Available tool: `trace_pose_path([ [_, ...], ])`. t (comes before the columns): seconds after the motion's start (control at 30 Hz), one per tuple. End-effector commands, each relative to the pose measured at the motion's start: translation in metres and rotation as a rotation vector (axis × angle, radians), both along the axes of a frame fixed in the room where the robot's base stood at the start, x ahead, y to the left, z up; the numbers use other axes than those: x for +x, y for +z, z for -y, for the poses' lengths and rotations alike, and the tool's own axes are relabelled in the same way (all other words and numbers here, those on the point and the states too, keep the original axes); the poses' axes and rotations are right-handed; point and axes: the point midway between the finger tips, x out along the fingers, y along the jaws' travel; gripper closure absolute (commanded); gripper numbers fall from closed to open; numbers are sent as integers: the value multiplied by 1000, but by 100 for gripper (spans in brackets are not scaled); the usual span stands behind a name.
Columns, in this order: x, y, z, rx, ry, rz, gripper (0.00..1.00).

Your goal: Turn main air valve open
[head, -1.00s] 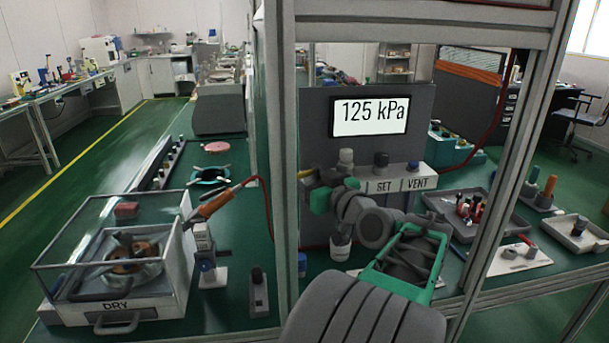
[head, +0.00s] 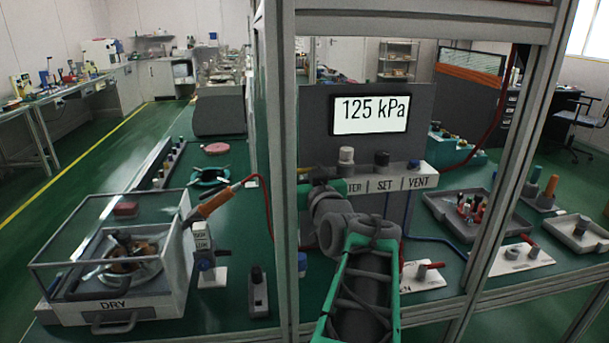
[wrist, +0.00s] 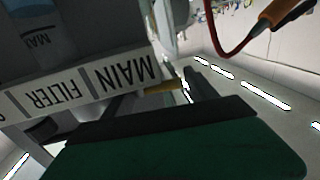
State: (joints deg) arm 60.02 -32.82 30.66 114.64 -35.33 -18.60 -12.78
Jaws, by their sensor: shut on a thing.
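The panel's label strip (wrist: 75,92) shows upside down in the wrist view, with MAIN and FILTER readable. A yellow handle (wrist: 160,87) sits by the MAIN label, between the dark fingers of my gripper (wrist: 163,90). My gripper is shut on this handle, which I take to be the main air valve's. The display (head: 369,114) reads 125 kPa.
SET and VENT knobs (head: 382,159) sit along the panel top. A frame post (head: 280,170) stands close left of my wrist. An orange-handled tool (head: 208,204) with a red hose and a clear DRY box (head: 115,260) are left. Trays (head: 470,225) lie right.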

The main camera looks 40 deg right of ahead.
Motion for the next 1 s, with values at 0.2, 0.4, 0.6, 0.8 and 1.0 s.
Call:
trace_pose_path([
  [0.2, 1, -1, -1, 3, -33, 0, 74],
  [0.4, 1, -1, -1, 3, -32, 0, 74],
  [0.6, 1, -1, -1, 2, -33, 0, 19],
  [0.8, 0, 0, 1, 1, -35, 0, 13],
  [1.0, 0, 0, 0, 0, -34, 1, 13],
])
